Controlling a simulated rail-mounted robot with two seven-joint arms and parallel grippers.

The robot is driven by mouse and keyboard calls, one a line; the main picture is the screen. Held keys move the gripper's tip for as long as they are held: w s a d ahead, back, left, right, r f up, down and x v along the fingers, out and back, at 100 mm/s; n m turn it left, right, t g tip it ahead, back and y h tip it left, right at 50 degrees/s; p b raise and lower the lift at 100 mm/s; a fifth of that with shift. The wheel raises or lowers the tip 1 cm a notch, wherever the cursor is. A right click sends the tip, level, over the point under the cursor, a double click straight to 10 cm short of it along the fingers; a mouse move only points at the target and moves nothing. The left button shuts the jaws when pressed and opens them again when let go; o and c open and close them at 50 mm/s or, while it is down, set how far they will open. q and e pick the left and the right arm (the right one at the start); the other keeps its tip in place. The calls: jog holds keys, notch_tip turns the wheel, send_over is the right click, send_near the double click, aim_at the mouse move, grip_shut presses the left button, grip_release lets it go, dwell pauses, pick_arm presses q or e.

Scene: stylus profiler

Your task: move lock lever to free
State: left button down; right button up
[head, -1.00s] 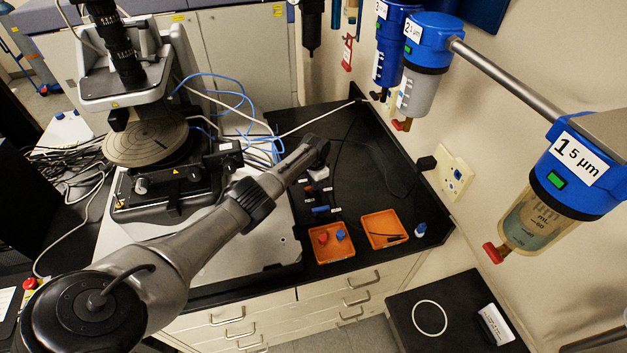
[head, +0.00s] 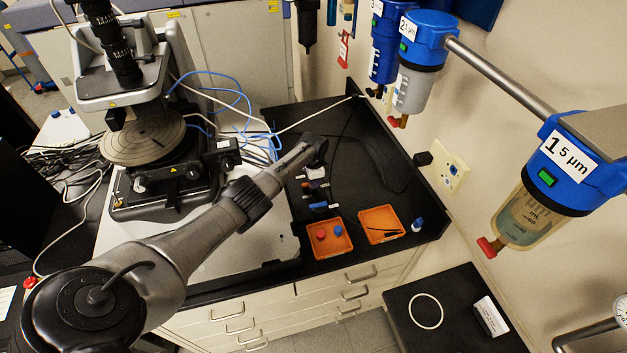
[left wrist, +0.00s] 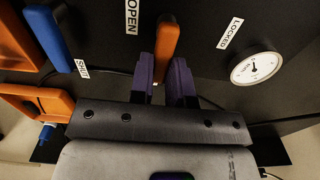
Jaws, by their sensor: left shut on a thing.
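In the left wrist view the lever with an orange handle (left wrist: 167,38) stands between the purple fingers of my left gripper (left wrist: 168,84), which is shut on it. A white "LOCKED" label (left wrist: 230,33) is to the right of the lever, apart from it. An "OPEN" label (left wrist: 132,17) is to its left. No "free" label is readable. In the head view my left gripper (head: 316,147) reaches over the black bench, and its fingertips and the orange lever are hidden there. My right gripper is in neither view.
A blue handle (left wrist: 48,38) with a "SHUT" label (left wrist: 82,68) and a round gauge (left wrist: 256,68) flank the lever. Two orange trays (head: 328,238) (head: 381,224) lie nearer the bench's front edge. The profiler (head: 145,140) stands left; blue-capped filters (head: 548,180) hang right.

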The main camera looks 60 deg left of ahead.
pick_arm(q)
jog(key=c, duration=1.1)
grip_release()
jog(key=shift+r, duration=0.1)
jog(key=shift+r, duration=0.3)
jog(key=shift+r+p, duration=0.95)
jog(key=shift+r, duration=5.6)
